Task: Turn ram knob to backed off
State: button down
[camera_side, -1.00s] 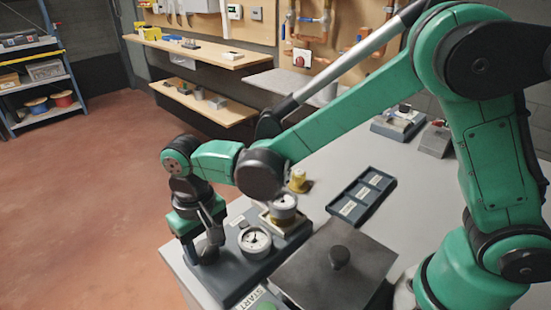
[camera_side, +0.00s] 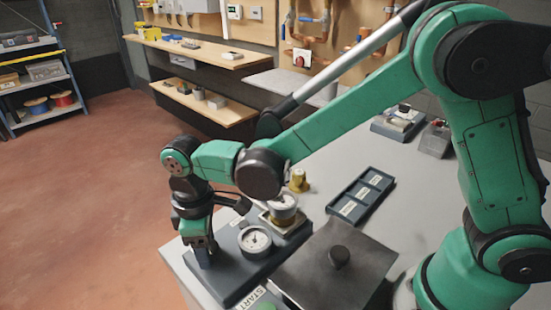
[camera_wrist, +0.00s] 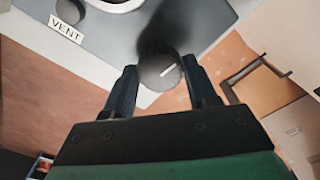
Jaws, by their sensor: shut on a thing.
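The ram knob (camera_wrist: 159,73) is a dark round knob with a white pointer line, seen in the wrist view at the edge of the grey panel (camera_wrist: 112,42). The pointer slants toward the upper right there. My gripper (camera_wrist: 160,80) has one finger on each side of the knob and is shut on it. In the side view my gripper (camera_side: 203,256) points down at the panel's left end and mostly hides the knob. A white dial gauge (camera_side: 255,240) sits on the panel to its right.
A second gauge (camera_side: 283,203) stands behind on a pale block. A dark box with a black-knobbed lid (camera_side: 335,270) is to the right. A "VENT" label (camera_wrist: 66,30) shows in the wrist view. A blue labelled tray (camera_side: 361,195) lies farther back.

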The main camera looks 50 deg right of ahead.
jog(key=shift+n, duration=0.6)
jog(key=shift+c, duration=1.3)
grip_release()
jog(key=shift+r, duration=2.8)
